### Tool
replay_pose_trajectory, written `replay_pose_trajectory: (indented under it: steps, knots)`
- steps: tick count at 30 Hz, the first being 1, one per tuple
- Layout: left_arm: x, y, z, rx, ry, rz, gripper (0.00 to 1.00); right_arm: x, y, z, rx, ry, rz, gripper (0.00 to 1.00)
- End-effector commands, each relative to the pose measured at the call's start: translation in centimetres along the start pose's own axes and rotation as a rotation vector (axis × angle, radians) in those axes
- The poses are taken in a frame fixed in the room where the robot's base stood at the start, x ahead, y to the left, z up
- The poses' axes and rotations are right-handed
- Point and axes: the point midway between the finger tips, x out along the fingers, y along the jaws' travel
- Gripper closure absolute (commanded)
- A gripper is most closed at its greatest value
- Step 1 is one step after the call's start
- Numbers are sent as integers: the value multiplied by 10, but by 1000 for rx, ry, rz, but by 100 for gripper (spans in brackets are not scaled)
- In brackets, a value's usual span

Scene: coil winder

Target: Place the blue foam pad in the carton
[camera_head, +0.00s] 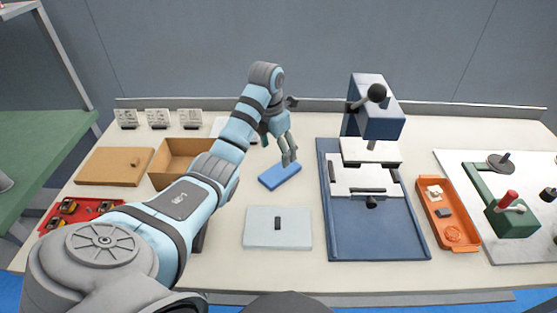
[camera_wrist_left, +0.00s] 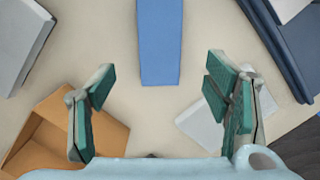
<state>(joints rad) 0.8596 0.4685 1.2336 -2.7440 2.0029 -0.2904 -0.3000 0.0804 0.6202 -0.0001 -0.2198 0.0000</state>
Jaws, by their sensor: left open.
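The blue foam pad (camera_head: 279,176) lies flat on the table in the middle of the head view. It also shows at the top centre of the left wrist view (camera_wrist_left: 160,40). The open brown carton (camera_head: 180,158) stands to the left of the pad, partly hidden by my left arm. It also shows at the lower left of the wrist view (camera_wrist_left: 52,118). My left gripper (camera_head: 289,160) is open and points down above the pad. In the wrist view its two fingers (camera_wrist_left: 160,100) are wide apart with nothing between them. My right gripper is not in view.
A white plate (camera_head: 260,230) with a dark handle lies in front of the pad. A blue press-like machine (camera_head: 375,215) stands to the right, then an orange tray (camera_head: 436,190) of small parts. A brown lid (camera_head: 112,162) and a red tray (camera_head: 60,218) lie at the left.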

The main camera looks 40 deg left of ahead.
Motion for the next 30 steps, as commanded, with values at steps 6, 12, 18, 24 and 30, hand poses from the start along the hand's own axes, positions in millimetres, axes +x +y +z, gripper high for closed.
replay_pose_trajectory:
  steps: [6, 12, 18, 24, 30]
  knots:
    - [-34, 3, -5, -5, 17, 4, 25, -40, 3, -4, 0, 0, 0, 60]
    - [-46, 11, -31, 25, -112, 38, 25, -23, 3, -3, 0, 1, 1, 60]
    - [-18, -2, -21, 0, -149, 0, 25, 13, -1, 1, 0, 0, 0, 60]
    - [26, -2, -14, -1, -148, 1, 25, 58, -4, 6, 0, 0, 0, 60]
    - [46, -2, -9, -1, -145, 1, 25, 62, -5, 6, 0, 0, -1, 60]
